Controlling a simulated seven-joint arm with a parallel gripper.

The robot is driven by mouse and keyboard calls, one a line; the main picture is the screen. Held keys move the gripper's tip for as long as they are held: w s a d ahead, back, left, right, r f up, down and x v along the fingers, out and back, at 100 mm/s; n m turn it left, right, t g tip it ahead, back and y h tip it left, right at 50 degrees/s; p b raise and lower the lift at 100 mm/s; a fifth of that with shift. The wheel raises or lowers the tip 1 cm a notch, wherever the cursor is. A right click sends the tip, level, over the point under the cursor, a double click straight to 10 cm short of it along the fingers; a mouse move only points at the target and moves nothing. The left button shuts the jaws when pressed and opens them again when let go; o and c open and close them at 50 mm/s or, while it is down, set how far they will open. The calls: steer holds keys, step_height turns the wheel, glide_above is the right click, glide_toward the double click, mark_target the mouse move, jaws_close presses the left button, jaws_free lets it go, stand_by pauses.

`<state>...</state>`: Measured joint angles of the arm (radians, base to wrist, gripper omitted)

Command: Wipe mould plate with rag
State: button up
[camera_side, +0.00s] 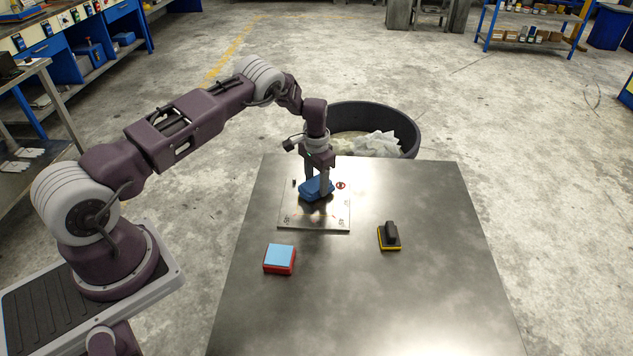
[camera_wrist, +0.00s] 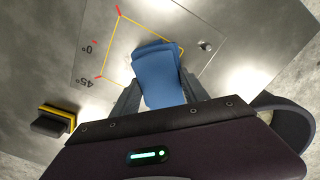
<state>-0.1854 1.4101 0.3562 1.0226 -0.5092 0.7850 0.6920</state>
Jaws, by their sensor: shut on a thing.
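The mould plate (camera_side: 325,219) is a thin, shiny metal sheet lying on the metal table, toward its far left part. In the wrist view the plate (camera_wrist: 105,50) carries a yellow outline, red corner marks and angle markings. The blue folded rag (camera_side: 312,190) is over the far part of the plate. My gripper (camera_side: 318,183) points down and is shut on the rag, which also shows between the fingers in the wrist view (camera_wrist: 157,72). I cannot tell whether the rag touches the plate. The rag hides part of the yellow outline.
A red block with a light blue top (camera_side: 279,258) sits on the table left of centre. A black-handled block with a yellow base (camera_side: 389,237) sits to the right. A round black bin (camera_side: 405,130) with pale scraps stands beyond the far edge. The near table is clear.

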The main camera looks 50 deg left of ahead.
mark_target(315, 205)
steer(key=shift+f, duration=0.6)
stand_by(0.3)
steer(key=shift+s+d+r, duration=0.1)
steer(key=shift+s+d, duration=0.8)
steer(key=shift+s+d+f, duration=0.2)
steer(key=shift+s+d, duration=1.65)
steer(key=shift+w+a+r, duration=0.15)
steer(key=shift+w+a, duration=2.6)
